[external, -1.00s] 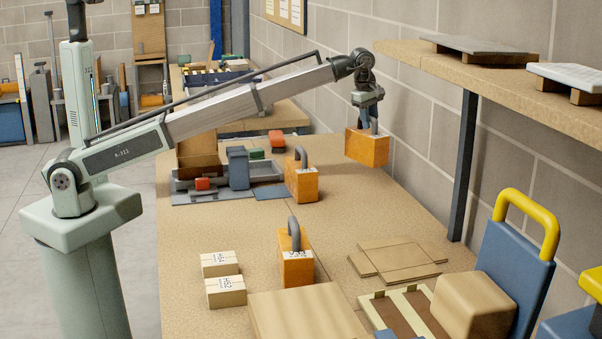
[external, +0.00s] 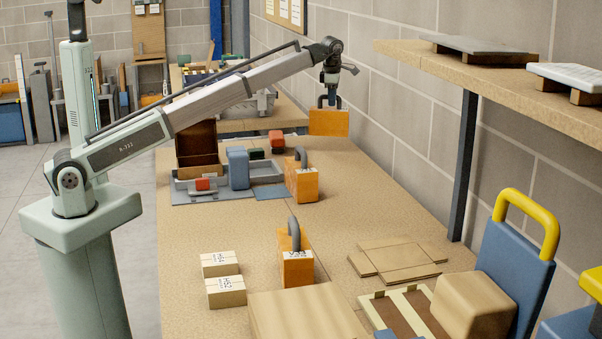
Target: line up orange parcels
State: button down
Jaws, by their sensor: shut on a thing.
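My gripper (external: 329,98) is shut on the handle of an orange parcel (external: 329,123) and holds it up in the air over the far part of the workbench (external: 225,232). A second orange parcel (external: 303,186) with a grey handle stands upright at mid-bench. A third orange parcel (external: 298,270) with a grey handle and a printed label stands nearer the camera. The two standing parcels are roughly one behind the other, with a gap between them. The exact height of the held parcel above the bench cannot be told.
Two small labelled cartons (external: 225,290) sit left of the nearest orange parcel. A grey tray (external: 212,190) with a blue block (external: 238,168) lies at left. Flat cardboard (external: 397,260) lies at right. A shelf (external: 500,80) on a dark post overhangs the right side. Mid-bench right is clear.

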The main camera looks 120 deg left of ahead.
aim_at(331, 109)
jog(key=shift+s+a, duration=0.15)
jog(key=shift+s, duration=0.1)
jog(key=shift+f, duration=3.95)
jog(key=c, duration=0.8)
grip_release()
jog(key=shift+c, duration=0.2)
notch_tip(331, 109, up, 14)
jog(key=w+d, duration=0.1)
jog(key=d, duration=0.1)
jog(key=shift+d+f, duration=0.2)
jog(key=shift+d, duration=0.05)
